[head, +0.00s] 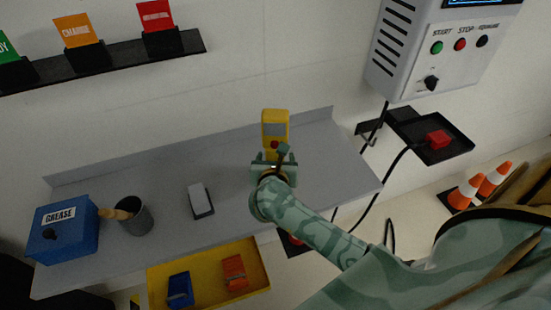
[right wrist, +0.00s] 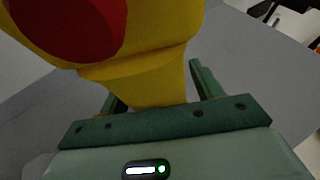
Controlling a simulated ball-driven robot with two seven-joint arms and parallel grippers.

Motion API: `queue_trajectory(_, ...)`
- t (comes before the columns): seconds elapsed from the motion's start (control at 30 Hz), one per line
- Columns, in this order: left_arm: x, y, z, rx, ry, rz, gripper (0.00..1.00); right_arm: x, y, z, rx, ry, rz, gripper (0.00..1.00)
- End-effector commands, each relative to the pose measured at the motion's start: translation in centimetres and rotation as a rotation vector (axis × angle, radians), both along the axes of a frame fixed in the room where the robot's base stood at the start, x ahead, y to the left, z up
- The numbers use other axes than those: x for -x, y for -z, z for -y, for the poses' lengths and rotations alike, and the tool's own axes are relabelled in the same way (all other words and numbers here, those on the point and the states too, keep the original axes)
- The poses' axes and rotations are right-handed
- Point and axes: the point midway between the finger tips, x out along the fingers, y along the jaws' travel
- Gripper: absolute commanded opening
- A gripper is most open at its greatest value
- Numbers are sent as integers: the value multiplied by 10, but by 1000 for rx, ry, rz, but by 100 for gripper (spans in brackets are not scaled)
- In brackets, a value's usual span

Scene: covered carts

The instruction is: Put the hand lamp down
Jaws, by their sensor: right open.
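The hand lamp (head: 275,126) is yellow with a grey face and a red button. In the head view it is at the right part of the grey shelf (head: 330,165). My right gripper (head: 272,157) is at its lower end. In the right wrist view the lamp's yellow neck (right wrist: 140,82) is between the two green fingers of my right gripper (right wrist: 158,88), which stand apart with gaps showing beside it. The lamp's lower end is hidden, and I cannot tell whether it rests on the shelf. My left gripper is not in view.
On the shelf are a blue GREASE box (head: 62,232), a grey cup (head: 133,216) with a wooden-handled tool, and a dark and white block (head: 200,201). A yellow tray (head: 208,301) is below. A control box (head: 440,50) hangs at upper right, with cables beneath.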

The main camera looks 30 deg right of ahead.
Motion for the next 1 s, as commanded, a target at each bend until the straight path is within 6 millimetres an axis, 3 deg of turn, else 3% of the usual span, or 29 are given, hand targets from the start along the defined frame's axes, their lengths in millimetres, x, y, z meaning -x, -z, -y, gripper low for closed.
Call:
queue_trajectory(0.5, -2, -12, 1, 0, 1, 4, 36, 79, -40, -58, -4, -1, -2, 65)
queue_trajectory(0.7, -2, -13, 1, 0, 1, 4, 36, 89, -45, -65, -2, 1, 0, 65)
queue_trajectory(1.0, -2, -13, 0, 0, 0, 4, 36, 89, -45, -65, -1, 0, 0, 65)
